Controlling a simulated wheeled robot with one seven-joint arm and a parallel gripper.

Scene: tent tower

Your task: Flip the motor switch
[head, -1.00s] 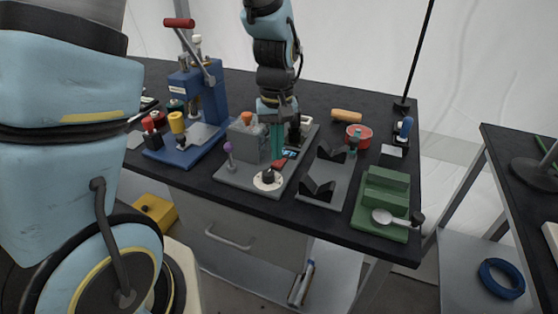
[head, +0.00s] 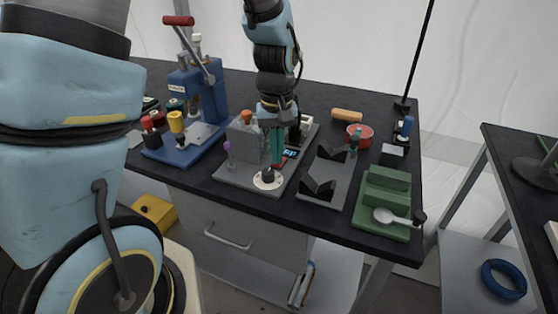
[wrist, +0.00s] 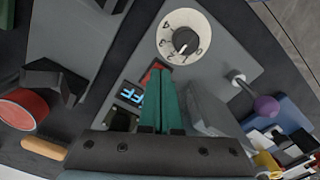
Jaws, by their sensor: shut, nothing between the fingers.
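A grey machine base (head: 225,173) stands on the dark table. It carries a white numbered dial with a black knob (head: 268,178) and a small display (head: 291,153). In the wrist view, the display (wrist: 131,95) shows blue letters, partly hidden, of which "FF" is readable. A red part beside it (wrist: 147,76), perhaps the motor switch, is mostly hidden by my fingers. It also shows as a red sliver in the head view (head: 280,164). My gripper (head: 276,163), with green fingers, is shut and empty, pointing down at this red part. I cannot tell whether they touch.
A purple-knobbed lever (head: 228,147) and a grey block are left of my fingers. A blue press (head: 205,90) stands farther left. A grey fixture with black V-blocks (head: 318,187), a red bowl (head: 359,136) and a green stand with a spoon (head: 383,200) are right.

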